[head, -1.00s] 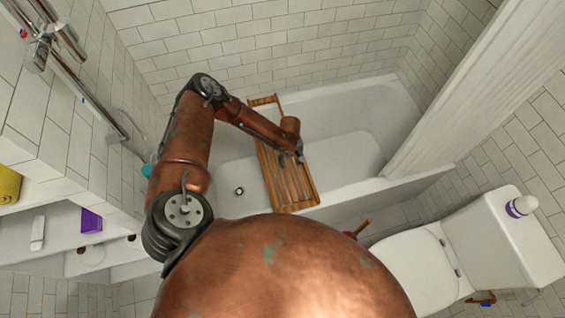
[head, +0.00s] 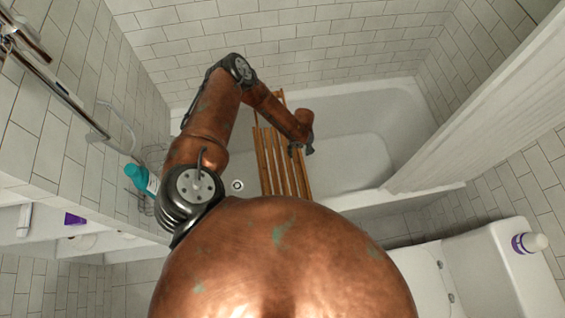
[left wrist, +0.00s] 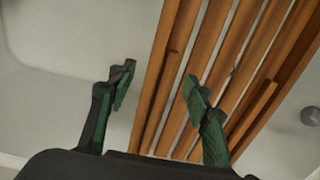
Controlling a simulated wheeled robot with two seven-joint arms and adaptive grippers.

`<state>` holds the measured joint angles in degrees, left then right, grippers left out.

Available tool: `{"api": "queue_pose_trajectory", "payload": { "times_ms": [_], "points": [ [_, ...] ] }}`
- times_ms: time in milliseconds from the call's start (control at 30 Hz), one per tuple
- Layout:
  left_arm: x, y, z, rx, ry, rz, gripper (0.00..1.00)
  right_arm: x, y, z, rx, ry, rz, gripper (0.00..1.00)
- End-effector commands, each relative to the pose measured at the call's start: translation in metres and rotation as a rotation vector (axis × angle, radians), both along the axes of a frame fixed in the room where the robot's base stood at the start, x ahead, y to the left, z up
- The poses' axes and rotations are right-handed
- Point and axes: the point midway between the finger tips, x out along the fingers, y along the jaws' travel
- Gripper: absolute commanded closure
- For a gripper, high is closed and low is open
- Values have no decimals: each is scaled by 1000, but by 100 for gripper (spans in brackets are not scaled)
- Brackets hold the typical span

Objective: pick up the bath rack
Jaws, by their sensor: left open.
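The bath rack (head: 265,160) is a brown wooden slatted tray lying across the white bathtub. My left arm reaches over it in the head view and hides part of its far end. My left gripper (head: 300,150) is at the rack's right long edge. In the left wrist view the rack's slats (left wrist: 165,50) run diagonally past my open left gripper (left wrist: 160,92). One finger shows beyond the outer slat, against the white tub; the other shows over the slats. Nothing is clearly held, and contact cannot be told. My right gripper is not in view.
The tub's front rim (head: 420,200) lies between me and the basin. A white curtain (head: 480,115) hangs at the right. A toilet with a purple-white bottle (head: 528,243) stands lower right. A teal bottle (head: 140,177) and wall shelves are at the left.

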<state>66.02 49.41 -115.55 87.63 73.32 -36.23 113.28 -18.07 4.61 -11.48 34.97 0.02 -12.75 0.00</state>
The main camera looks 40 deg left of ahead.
Motion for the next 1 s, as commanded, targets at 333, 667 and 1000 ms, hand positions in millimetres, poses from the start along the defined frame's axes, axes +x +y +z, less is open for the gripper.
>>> {"api": "queue_pose_trajectory", "payload": {
  "times_ms": [333, 667, 1000],
  "points": [
    [1, -3, -27, -1, -1, -3, 54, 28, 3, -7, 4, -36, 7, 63],
    [1, -3, -26, -1, -1, -3, 69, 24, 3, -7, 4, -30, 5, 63],
    [1, -3, -26, -1, -1, -3, 92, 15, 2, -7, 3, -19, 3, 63]
  ]
}}
